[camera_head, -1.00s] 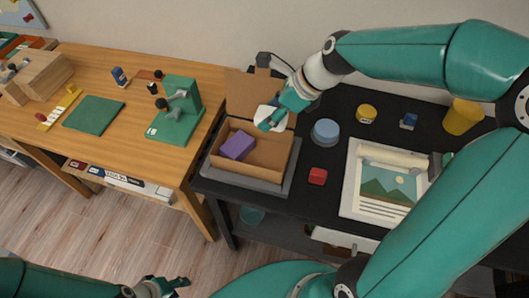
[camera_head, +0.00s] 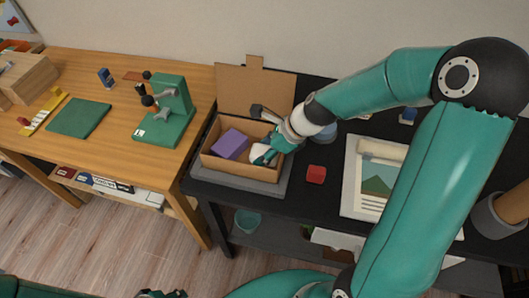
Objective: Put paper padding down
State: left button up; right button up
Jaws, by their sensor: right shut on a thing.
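The white paper padding (camera_head: 261,153) is at the tips of my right gripper (camera_head: 268,149), which is shut on it. The gripper reaches into the right half of an open cardboard box (camera_head: 240,171) from the right. A purple block (camera_head: 232,144) lies in the left part of the box, beside the padding. The box flap (camera_head: 254,92) stands up at the back. I cannot tell whether the padding touches the box floor. My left gripper (camera_head: 162,294) shows only in part at the bottom edge, and its jaws cannot be made out.
The box sits on a grey tray (camera_head: 275,188) on the black table (camera_head: 318,204). A red block (camera_head: 316,174), a blue round thing (camera_head: 326,133) and a picture sheet (camera_head: 352,200) lie to the right. A green press (camera_head: 167,115) stands on the wooden desk at left.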

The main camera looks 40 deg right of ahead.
jog(key=o, duration=0.9)
jog(key=shift+s+d+r, duration=0.1)
jog(key=shift+d+r, duration=0.05)
jog(key=shift+r, duration=0.25)
jog(key=p+v, duration=0.2)
jog(key=v, duration=0.9)
jog(key=shift+s+r+p, duration=0.1)
jog(key=shift+p, duration=0.3)
